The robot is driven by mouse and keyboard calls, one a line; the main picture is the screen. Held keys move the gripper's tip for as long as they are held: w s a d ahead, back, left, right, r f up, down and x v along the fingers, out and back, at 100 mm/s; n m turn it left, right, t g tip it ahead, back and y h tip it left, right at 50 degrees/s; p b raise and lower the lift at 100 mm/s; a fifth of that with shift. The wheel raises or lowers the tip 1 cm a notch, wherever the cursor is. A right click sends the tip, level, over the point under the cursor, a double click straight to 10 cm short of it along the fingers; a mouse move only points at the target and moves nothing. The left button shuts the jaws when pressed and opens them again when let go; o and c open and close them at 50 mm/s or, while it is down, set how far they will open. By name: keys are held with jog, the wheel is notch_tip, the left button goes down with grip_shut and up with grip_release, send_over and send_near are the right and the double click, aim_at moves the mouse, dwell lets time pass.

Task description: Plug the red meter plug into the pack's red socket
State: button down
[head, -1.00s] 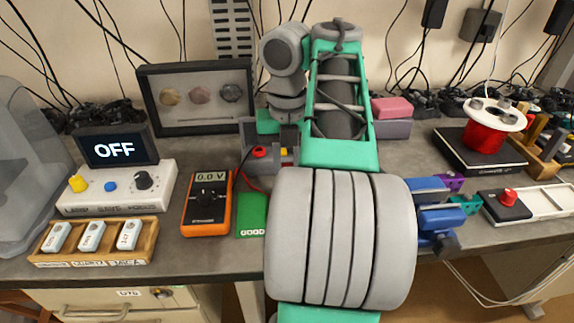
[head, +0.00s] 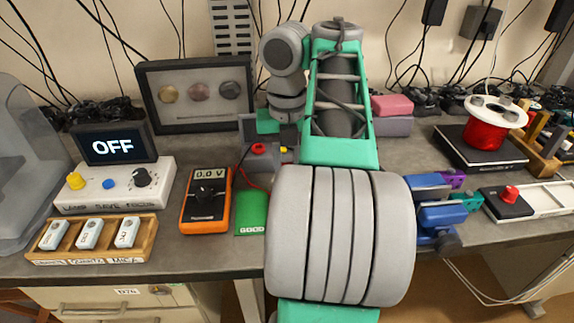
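The orange meter (head: 207,202) stands on the bench left of my arm and reads 0.0 V. A red lead (head: 250,180) runs from beside it to the right and passes behind my arm. A grey block (head: 262,164), probably the pack, stands behind the green card, partly hidden by my arm. A round red piece (head: 259,149) sits on its top; I cannot tell if it is socket or plug. My gripper (head: 287,119) is beyond my arm, close above the block's right part. Its fingertips and anything between them are too small and hidden to make out.
A green card (head: 252,213) lies right of the meter. A lamp controller (head: 115,187) with an OFF screen and a wooden tray (head: 97,240) stand at left. A framed display (head: 197,95) leans behind. Blue clamps (head: 437,205) and a red spool (head: 485,132) are at right.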

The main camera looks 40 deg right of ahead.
jog(key=shift+f+b, duration=0.8)
dwell(1.3)
